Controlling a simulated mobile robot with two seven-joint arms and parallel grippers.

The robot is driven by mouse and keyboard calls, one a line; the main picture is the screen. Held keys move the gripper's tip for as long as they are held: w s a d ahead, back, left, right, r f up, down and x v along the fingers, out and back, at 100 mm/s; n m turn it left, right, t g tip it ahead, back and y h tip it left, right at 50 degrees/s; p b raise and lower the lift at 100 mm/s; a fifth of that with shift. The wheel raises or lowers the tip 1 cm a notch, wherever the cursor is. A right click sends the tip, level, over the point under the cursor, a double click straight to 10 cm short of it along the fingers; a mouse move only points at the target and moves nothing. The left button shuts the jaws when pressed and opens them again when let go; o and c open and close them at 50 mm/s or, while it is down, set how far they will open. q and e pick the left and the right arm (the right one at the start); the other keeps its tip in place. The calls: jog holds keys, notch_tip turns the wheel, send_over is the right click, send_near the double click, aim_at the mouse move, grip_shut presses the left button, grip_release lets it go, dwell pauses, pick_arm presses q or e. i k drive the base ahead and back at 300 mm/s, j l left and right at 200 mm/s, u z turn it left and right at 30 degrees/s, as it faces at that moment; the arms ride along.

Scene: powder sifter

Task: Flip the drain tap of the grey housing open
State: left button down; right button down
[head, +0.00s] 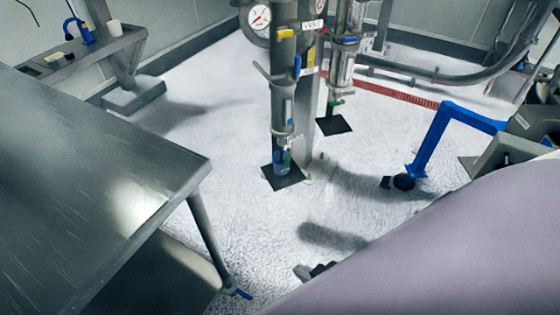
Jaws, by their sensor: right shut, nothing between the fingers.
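A grey upright housing (283,98) stands at the middle of the head view, with a yellow and a blue lever on its upper fittings. Its lower end, where small fittings show, is over a small blue-green vessel (282,161) on a black mat (284,181). I cannot make out clearly how the drain tap there is turned. My right gripper (303,271) shows at the bottom middle, dark and shut, with nothing in it. It is apart from the housing, well below it in the picture. A large pale surface hides much of its rear. My left gripper is not in view.
A steel table (95,180) fills the left. A second, clearer housing (343,62) stands behind the grey one, above another black mat (334,125). A round gauge (257,20) is at the top. A blue leg (430,140) stands right. White floor lies between.

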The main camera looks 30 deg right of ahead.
aim_at(288, 159)
jog(key=z, duration=1)
jog(key=i+l+z, duration=0.1)
jog(key=i+z, duration=0.15)
jog(key=z, duration=0.15)
jog(key=i+z, duration=0.4)
jog(key=k+l, duration=0.05)
jog(key=k, duration=0.05)
